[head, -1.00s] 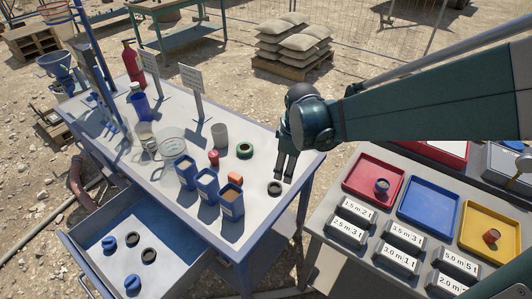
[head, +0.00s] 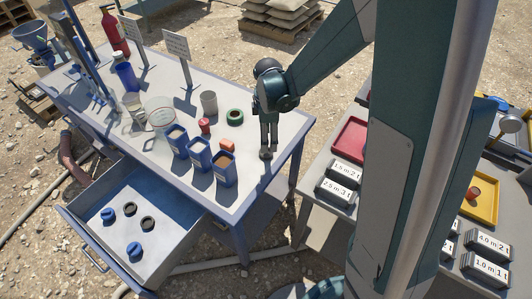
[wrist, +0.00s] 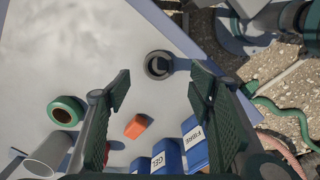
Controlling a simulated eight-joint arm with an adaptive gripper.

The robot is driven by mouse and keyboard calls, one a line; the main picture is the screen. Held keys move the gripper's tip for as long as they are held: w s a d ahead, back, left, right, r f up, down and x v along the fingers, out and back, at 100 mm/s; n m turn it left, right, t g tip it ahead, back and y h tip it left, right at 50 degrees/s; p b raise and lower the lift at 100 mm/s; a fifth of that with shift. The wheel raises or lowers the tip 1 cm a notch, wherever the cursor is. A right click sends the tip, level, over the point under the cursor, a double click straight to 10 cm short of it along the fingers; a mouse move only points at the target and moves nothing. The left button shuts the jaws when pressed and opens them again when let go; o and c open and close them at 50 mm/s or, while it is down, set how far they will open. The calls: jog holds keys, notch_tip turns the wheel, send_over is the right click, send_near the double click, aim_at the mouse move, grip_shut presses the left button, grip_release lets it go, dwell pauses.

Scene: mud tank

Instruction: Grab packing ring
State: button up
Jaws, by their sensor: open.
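A dark grey ring (wrist: 158,65) lies flat on the pale workbench top near its edge, in the wrist view. In the head view the ring (head: 265,155) shows just below my gripper (head: 269,143), partly covered by it. In the wrist view my gripper (wrist: 160,86) is open and empty, its fingers apart, with the ring beyond the fingertips and roughly centred between them. A thicker green ring (wrist: 66,111) lies to the left; it also shows in the head view (head: 235,117). Which ring is the packing ring is not marked.
An orange block (wrist: 137,126) and blue labelled boxes (wrist: 195,146) stand close to the fingers. A grey cup (head: 209,102) and a small red item (head: 204,125) stand farther left. The open drawer (head: 165,236) holds black rings and blue pieces. The bench edge is close on the right.

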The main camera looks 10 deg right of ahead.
jog(key=shift+f, duration=0.15)
jog(key=shift+f, duration=1.25)
jog(key=shift+w+f+b, duration=0.15)
jog(key=shift+f+b, duration=0.55)
jog(key=shift+f, duration=1.9)
jog(key=c, duration=0.9)
